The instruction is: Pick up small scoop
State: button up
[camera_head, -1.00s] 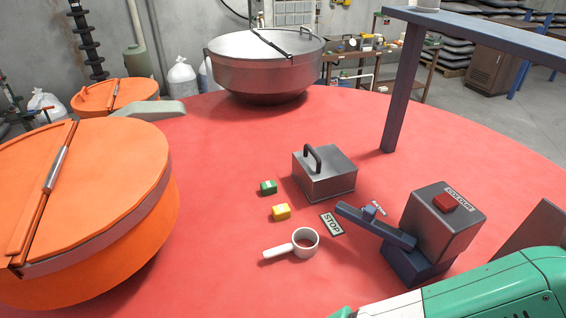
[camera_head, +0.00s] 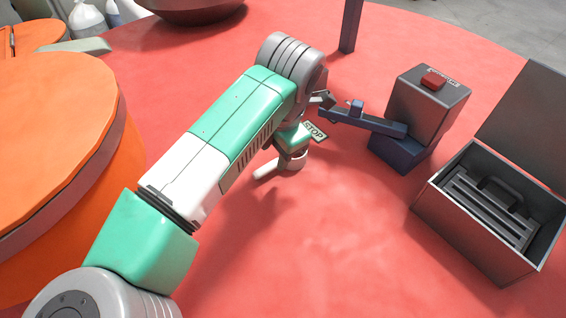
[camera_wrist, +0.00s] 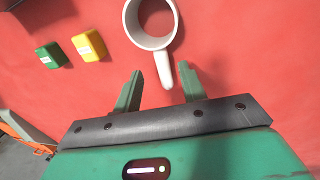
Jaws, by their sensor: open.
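The small scoop, a white round cup with a straight handle, stands on the red table. In the wrist view the scoop (camera_wrist: 150,42) is at the top middle, its handle pointing down into the gap between my fingertips. My gripper (camera_wrist: 160,82) is open, with one green finger on each side of the handle's end, both apart from it.
A green block (camera_wrist: 49,55) and a yellow block (camera_wrist: 89,45) lie left of the scoop. An open metal box (camera_head: 480,225) is at the right. Front table is clear.

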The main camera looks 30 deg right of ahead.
aim_at(272, 164)
jog(key=f, duration=0.5)
jog(key=shift+w+a+f, duration=0.3)
grip_shut()
